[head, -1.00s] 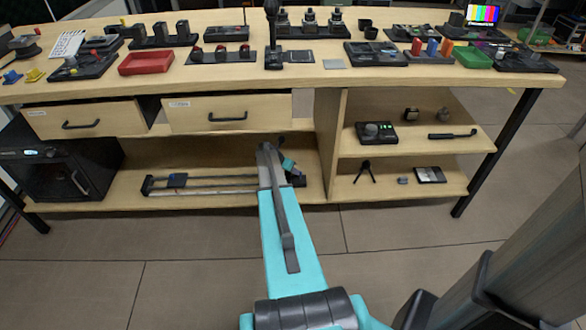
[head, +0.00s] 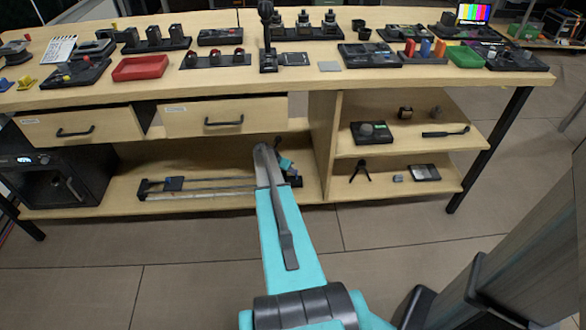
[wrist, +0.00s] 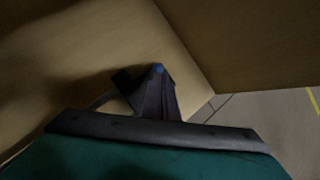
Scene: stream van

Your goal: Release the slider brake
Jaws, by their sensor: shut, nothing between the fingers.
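The slider (head: 215,188) lies on the lower left shelf of the workbench in the head view, a long low rail with parallel bars. A dark carriage (head: 174,184) sits near its left end.
An upright wooden divider (head: 322,140) stands just right of my gripper. A black oven-like box (head: 60,178) is at left. Small items stand on the right shelves (head: 400,187). The floor in front is clear.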

